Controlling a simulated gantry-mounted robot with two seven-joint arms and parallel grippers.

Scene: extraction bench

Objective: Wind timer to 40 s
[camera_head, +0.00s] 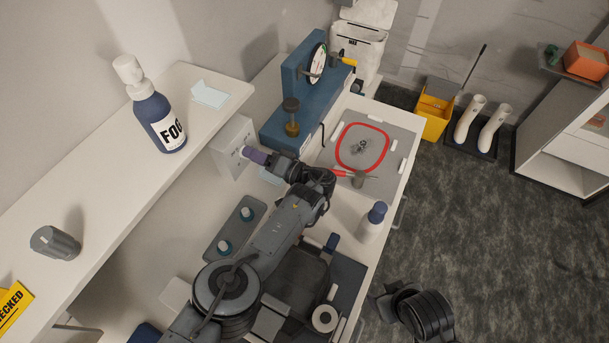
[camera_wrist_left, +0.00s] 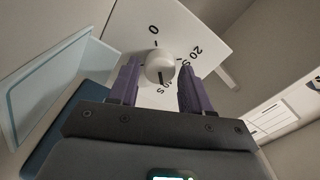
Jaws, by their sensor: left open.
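The timer is a white box (camera_head: 229,151) standing on the bench at the shelf edge. In the left wrist view its white face (camera_wrist_left: 195,25) shows a "0", a "20 s" and a partly hidden label that looks like "40 s". Its round white knob (camera_wrist_left: 159,62) has a dark pointer line toward the partly hidden label. My left gripper (camera_head: 250,154) is at the timer's face. In the wrist view its purple fingers (camera_wrist_left: 160,82) are open, one on each side of the knob, with gaps showing. Contact cannot be told.
A blue bottle (camera_head: 161,124) and a grey knobbed cup (camera_head: 55,243) stand on the shelf. A blue apparatus (camera_head: 285,118) stands behind my left gripper. A white bottle with a blue cap (camera_head: 371,224) stands near the bench's right edge. A red ring (camera_head: 340,146) lies on a grey mat.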

